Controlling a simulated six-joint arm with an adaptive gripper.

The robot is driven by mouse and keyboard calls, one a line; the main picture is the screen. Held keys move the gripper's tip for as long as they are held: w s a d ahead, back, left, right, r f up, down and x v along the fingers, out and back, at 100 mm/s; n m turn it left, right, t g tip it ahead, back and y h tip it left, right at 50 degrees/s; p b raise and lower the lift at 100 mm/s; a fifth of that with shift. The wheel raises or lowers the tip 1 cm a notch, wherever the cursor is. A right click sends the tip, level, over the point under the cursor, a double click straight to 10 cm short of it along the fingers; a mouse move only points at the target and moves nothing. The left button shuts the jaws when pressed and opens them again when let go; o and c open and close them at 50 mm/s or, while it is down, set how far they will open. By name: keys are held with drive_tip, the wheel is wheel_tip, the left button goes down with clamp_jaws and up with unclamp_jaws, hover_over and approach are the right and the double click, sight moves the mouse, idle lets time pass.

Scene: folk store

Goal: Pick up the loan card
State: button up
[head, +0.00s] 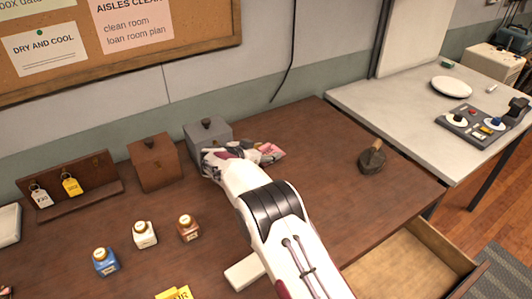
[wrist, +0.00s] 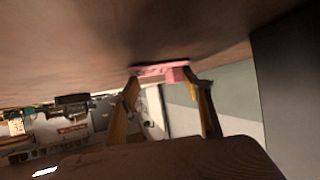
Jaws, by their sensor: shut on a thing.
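The pink loan card (head: 271,151) shows at the tip of my gripper (head: 258,150), low over the brown table beside the grey lidded box. In the wrist view, the pink card (wrist: 158,70) lies across the tips of my two fingers, close to the brown wood surface. My gripper (wrist: 163,82) is shut on the card. The gripper and wrist hide part of the card in the head view, so I cannot tell if it still touches the table.
The grey box (head: 208,132) and a brown box (head: 154,163) stand along the wall. Ink bottles (head: 145,235) stand at front left. A dark stamp-like tool (head: 372,158) sits to the right. An open drawer (head: 415,262) juts out at front right. The table between gripper and tool is clear.

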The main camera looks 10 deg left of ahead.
drive_tip(key=shift+f, duration=0.1)
clamp_jaws()
wheel_tip(320, 180, up, 10)
idle(0.4)
idle(0.4)
